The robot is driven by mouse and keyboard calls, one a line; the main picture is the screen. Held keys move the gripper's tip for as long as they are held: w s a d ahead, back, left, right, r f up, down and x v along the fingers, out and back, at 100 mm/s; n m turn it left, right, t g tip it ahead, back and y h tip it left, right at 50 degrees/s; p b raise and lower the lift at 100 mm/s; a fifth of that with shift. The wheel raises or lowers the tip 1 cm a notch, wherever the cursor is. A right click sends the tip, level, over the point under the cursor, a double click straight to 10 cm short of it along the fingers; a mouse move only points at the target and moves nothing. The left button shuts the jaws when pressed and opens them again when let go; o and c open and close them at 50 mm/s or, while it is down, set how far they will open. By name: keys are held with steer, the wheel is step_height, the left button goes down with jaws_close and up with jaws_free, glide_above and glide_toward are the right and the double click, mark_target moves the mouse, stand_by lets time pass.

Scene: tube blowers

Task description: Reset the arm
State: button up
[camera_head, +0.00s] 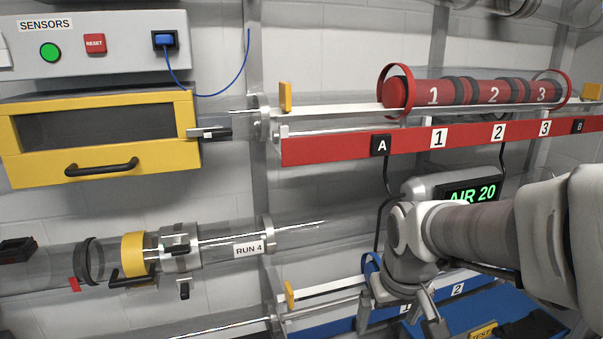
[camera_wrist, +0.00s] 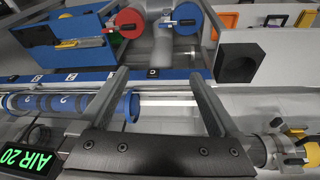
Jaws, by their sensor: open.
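My arm comes in from the right in the head view, bent down at the wrist. My gripper (camera_head: 428,308) hangs low there, in front of the blue rail's area. In the wrist view my gripper (camera_wrist: 158,76) is open, its two fingers spread wide with nothing between the tips. A blue canister (camera_wrist: 55,103) with dark bands lies at left in the wrist view, partly behind the left finger. I cannot tell how far the fingers are from it.
A red canister (camera_head: 470,92) lies above the red rail (camera_head: 340,148). The AIR 20 display (camera_head: 472,194) is behind my arm. A clear tube marked RUN 4 (camera_head: 248,249) runs at lower left. A yellow-framed drawer (camera_head: 100,170) sits below the SENSORS panel (camera_head: 120,45).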

steer(key=s+r+t, duration=0.1)
steer(key=s+r, duration=0.2)
steer(key=s, duration=0.2)
steer(key=s+r+m+t, duration=0.1)
steer(key=s+r, duration=0.2)
steer(key=s, duration=0.3)
steer(key=shift+s+a+r, duration=0.2)
steer(key=shift+r, duration=0.05)
step_height(320, 180, up, 16)
steer(key=p, duration=1.5)
steer(key=shift+f+p, duration=0.15)
steer(key=shift+p, duration=0.2)
